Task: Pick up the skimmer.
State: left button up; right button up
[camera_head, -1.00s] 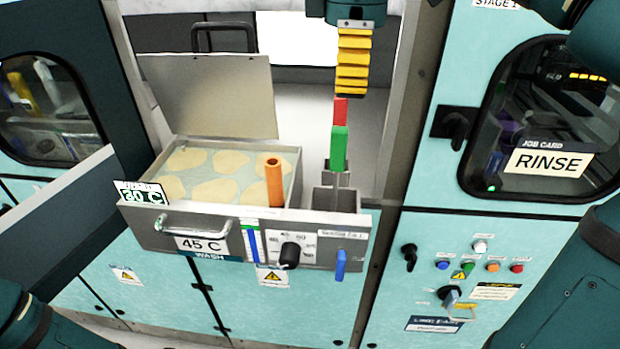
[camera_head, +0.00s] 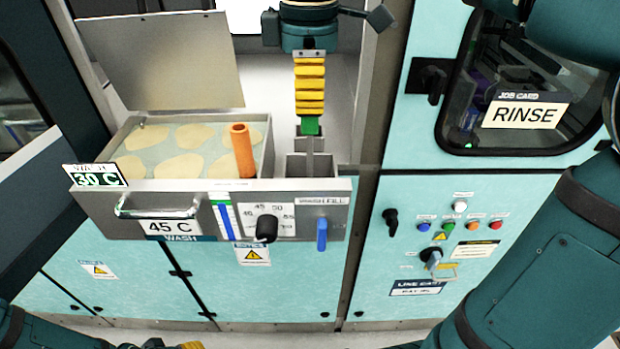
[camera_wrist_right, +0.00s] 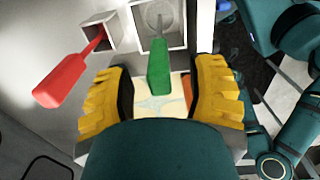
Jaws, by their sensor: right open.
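The skimmer seems to be the green-handled tool (camera_wrist_right: 158,65); its round, pale head sits down in a grey bin (camera_wrist_right: 183,38) in the right wrist view. The green handle also shows in the head view (camera_head: 310,127), upright below my right gripper (camera_head: 310,108). In the right wrist view my right gripper (camera_wrist_right: 162,98) is open, with its yellow fingers apart on either side of the handle's end. A red-handled tool (camera_wrist_right: 68,80) stands in the smaller bin beside it, outside the left finger. My left gripper (camera_head: 190,346) barely shows at the bottom edge.
The wash tank (camera_head: 130,170) holds pale flat pieces in liquid, with an orange cylinder (camera_head: 243,150) at its right side. Its raised lid (camera_head: 160,60) stands behind. A rinse cabinet (camera_head: 525,115) with a control panel is on the right.

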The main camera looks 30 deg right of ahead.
aim_at(308, 131)
jog(key=shift+f+b, duration=0.45)
jog(key=shift+f, duration=1.5)
grip_shut()
